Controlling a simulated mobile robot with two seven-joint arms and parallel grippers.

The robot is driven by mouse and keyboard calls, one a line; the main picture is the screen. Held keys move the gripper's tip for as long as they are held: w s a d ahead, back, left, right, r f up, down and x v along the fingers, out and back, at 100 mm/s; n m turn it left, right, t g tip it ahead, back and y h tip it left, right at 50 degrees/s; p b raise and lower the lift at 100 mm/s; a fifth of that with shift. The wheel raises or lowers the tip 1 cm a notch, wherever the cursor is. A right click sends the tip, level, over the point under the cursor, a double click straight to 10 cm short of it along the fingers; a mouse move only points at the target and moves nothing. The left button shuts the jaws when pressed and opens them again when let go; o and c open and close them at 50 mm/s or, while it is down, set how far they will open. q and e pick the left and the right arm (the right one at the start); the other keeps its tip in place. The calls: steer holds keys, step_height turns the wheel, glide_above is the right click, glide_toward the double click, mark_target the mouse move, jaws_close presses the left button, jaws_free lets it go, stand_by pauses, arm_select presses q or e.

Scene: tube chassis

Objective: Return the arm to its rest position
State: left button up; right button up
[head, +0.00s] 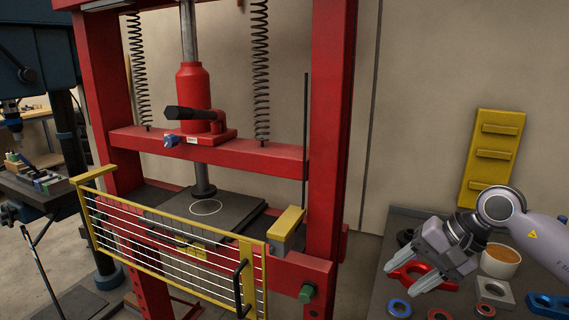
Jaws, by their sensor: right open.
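My right gripper (416,281) is in the head view at the lower right. Its arm comes in from the right edge. The two grey fingers are apart and empty, pointing down and to the left above a dark bench top (392,243). A red part (412,268) lies on the bench behind and partly under the fingers. I cannot tell whether they touch it. My left gripper is not in the view.
A red press (327,130) stands left of the bench, with a yellow-framed guard (175,246) in front. Rings and plates, including a blue ring (399,308), an orange-filled cup (500,262) and a yellow rack (491,155), crowd around my right arm.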

steer(key=s+a+m+t+y+p, duration=0.1)
steer(key=s+a+m+t+y, duration=0.2)
steer(key=a+m+y, duration=0.6)
steer(key=s+a+m+t+y+p, duration=0.1)
steer(key=s+a+m+t+y, duration=0.15)
steer(key=a+m, duration=0.8)
steer(key=s+d+f+m+t+h, duration=0.1)
steer(key=d+f+m+t+h, duration=0.35)
steer(key=m, duration=0.85)
steer(key=d+f+m+t+h, duration=0.4)
steer(key=d+f+m+h, duration=0.1)
steer(key=m, duration=0.8)
steer(key=s+d+f+m+g+h, duration=0.2)
steer(key=s+f+m+g+h, duration=0.1)
steer(key=s+f+m, duration=0.4)
steer(key=s+d+f+m+g+h+p, duration=0.1)
steer(key=s+d+f+m+g+h, duration=0.1)
steer(key=s+f+m, duration=0.5)
step_height(320, 180, down, 2)
steer(key=m+g, duration=0.1)
steer(key=m, duration=0.2)
steer(key=shift+f+g+h, duration=0.2)
steer(key=shift+g+h, duration=0.1)
steer(key=shift+h, duration=0.1)
steer(key=shift+s, duration=0.1)
